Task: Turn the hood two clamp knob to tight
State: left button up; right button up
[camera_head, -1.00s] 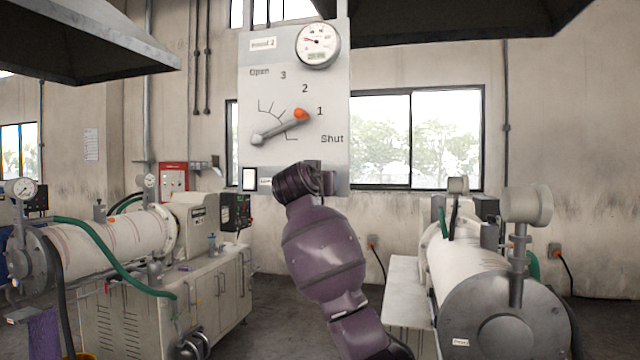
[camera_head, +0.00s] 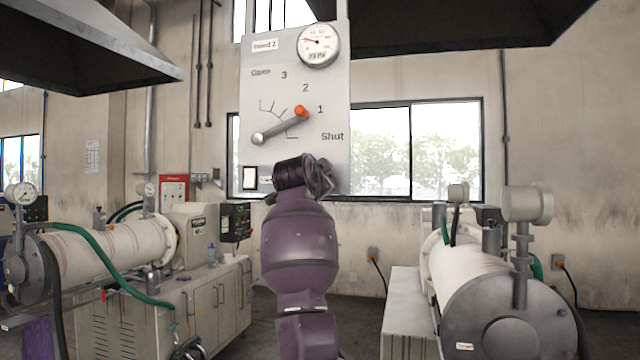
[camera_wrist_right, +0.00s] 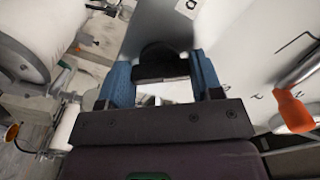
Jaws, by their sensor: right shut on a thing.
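The hood two panel (camera_head: 295,160) is a pale grey upright plate with a label reading hood 2. A dark, rounded knob (camera_wrist_right: 160,60) near its lower edge shows in the right wrist view. My right gripper (camera_wrist_right: 162,78) is shut on it, one blue finger pad on each side. In the head view my right wrist and forearm cover the knob, so its setting cannot be read. The panel's damper lever (camera_head: 280,127) has an orange tip near 1, on a scale from Open to Shut; the tip also shows in the wrist view (camera_wrist_right: 294,112). My left gripper is not in view.
A dial gauge (camera_head: 318,45) sits at the panel's top right. A white rocker switch (camera_head: 250,178) is left of my wrist. Dark hoods (camera_head: 85,50) hang overhead. Floor between the machines looks clear.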

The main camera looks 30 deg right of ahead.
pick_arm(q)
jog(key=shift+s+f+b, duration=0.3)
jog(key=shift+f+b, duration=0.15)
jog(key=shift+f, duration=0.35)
pick_arm(e)
jog(key=shift+m, duration=3.7)
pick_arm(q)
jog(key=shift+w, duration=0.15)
pick_arm(e)
jog(key=shift+m, duration=0.3)
jog(key=o, duration=0.9)
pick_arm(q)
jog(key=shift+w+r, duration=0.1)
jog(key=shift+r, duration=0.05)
